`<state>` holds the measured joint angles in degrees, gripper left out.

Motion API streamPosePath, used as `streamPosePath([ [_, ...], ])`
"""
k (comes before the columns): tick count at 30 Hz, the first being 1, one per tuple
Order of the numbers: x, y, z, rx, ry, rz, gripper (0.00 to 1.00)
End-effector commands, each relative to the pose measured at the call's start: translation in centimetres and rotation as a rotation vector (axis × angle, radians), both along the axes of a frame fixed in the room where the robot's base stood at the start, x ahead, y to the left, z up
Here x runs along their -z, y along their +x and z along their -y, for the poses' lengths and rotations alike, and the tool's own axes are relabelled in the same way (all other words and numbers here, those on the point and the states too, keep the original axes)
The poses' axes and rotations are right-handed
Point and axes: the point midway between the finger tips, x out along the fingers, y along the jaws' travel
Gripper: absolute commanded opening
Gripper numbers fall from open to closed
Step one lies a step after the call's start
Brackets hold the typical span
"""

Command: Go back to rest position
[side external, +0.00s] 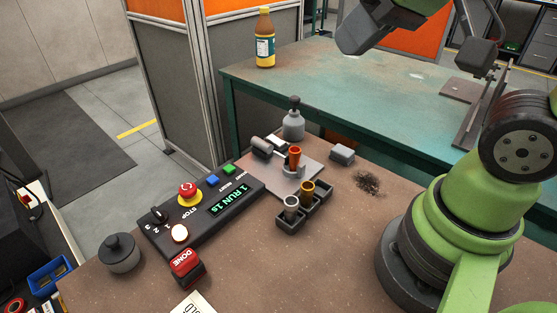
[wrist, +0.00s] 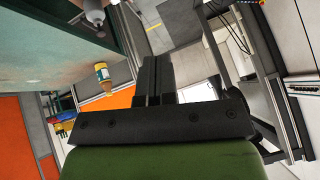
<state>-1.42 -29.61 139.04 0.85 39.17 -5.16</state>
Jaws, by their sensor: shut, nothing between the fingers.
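My gripper (wrist: 152,80) shows in the wrist view as two dark fingers side by side, shut with nothing between them. In the side view, the dark end of my arm is raised at the top, high above the green bench and well clear of the brown work table (side external: 325,235). Its fingertips cannot be made out there. No marker for a rest position shows in either view.
On the brown table are a control panel (side external: 203,215) reading "1 RUN 1s", a red DONE button (side external: 186,265), a fixture plate (side external: 305,176) and a dark two-cup tray (side external: 318,206). A bottle (side external: 265,40) stands on the green bench (side external: 300,85); it also shows in the wrist view (wrist: 102,75).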

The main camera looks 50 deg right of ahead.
Motion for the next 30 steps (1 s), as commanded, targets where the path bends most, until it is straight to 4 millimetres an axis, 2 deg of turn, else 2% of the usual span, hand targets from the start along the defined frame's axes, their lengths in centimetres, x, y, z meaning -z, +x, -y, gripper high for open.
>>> streamPosePath([
  [1, -0.2, -1.4, 0.0, 0.032, 0.036, 0.0, 0.0],
  [3, -0.2, -3.0, -0.2, 0.07, 0.081, -0.016, 0.0],
  [8, -0.1, -4.8, -0.4, 0.115, 0.137, -0.038, 0.0],
  [30, -0.1, -5.0, -0.5, 0.119, 0.143, -0.042, 0.0],
])
